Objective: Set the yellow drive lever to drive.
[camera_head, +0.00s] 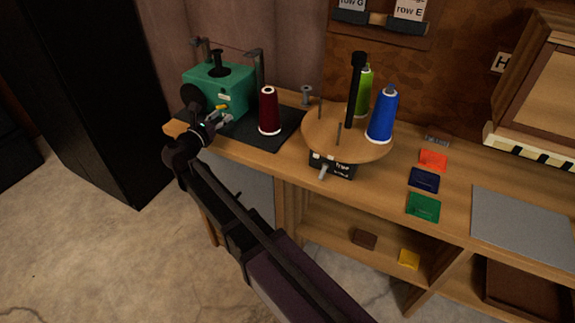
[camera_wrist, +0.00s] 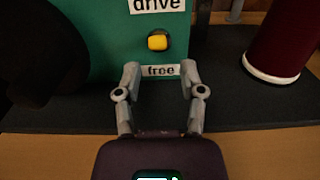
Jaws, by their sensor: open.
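The yellow drive lever (camera_wrist: 158,42) sticks out of the front of a green machine (camera_wrist: 110,50), between a "drive" label (camera_wrist: 157,5) above and a "free" label (camera_wrist: 160,71) below. In the wrist view it sits nearer the "free" label. In the head view the lever (camera_head: 222,107) is a small yellow spot on the green machine (camera_head: 232,88). My gripper (camera_wrist: 160,80) is open and empty, its two fingers spread in front of the machine, just below the lever. It also shows in the head view (camera_head: 226,119) at the machine's front.
A dark red thread cone (camera_head: 268,110) stands right of the machine on a dark mat (camera_head: 283,138). A round wooden turntable (camera_head: 330,142) with green (camera_head: 364,90) and blue (camera_head: 382,115) cones is further right. Coloured squares lie on the bench, including a green one (camera_head: 423,207).

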